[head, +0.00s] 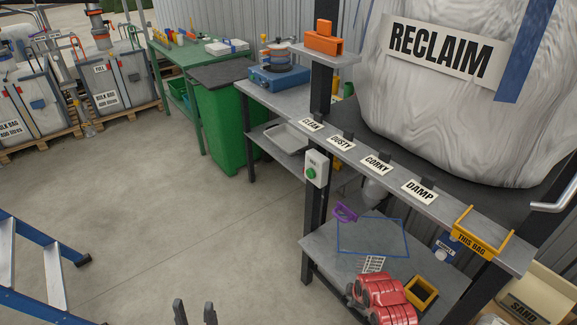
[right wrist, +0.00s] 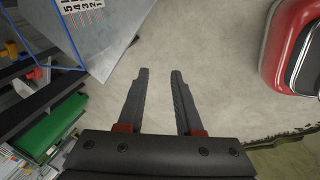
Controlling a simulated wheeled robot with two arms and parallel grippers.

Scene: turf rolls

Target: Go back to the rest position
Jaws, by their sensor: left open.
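My left gripper (head: 195,312) shows at the bottom edge of the head view. Its two dark fingers stand apart with nothing seen between them, over bare floor. The rest of that arm is out of the picture. My right gripper (right wrist: 160,72) shows in the right wrist view. Its two dark fingers are parted and empty, with concrete floor behind them. I cannot make out the right gripper in the head view.
A workbench shelf (head: 365,238) at right holds red rollers (head: 382,298) and a yellow frame (head: 421,291). A labelled rail (head: 395,180) runs above it. A blue ladder (head: 40,270) stands at lower left. A green bin (head: 225,120) stands behind. The middle floor is clear.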

